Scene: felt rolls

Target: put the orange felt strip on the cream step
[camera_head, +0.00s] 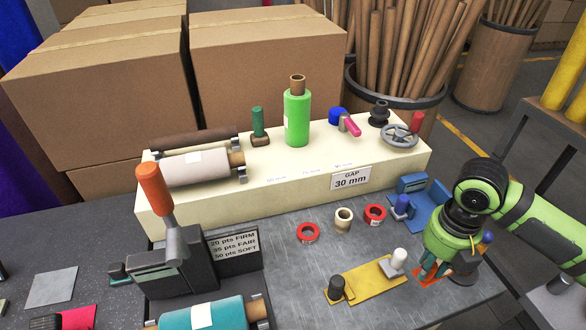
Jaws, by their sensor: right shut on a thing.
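The cream step (290,185) is a long pale block running across the worktop at the back, with several objects standing on it. The orange felt strip (428,282) shows as a small orange patch at the fingertips of my right gripper (432,268), low over the grey worktop at the right. The right gripper points down and is shut on the strip; the gripper hides much of it. I cannot tell whether the strip still touches the worktop. My left gripper is not in view.
On the step are a pale roll (195,167), a green bottle-shaped roll (297,118) and a grey handwheel (400,136). In front lie tape rings (308,233) and a yellow plate (366,282). A lever device (175,262) stands left. The step's front top edge has bare room.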

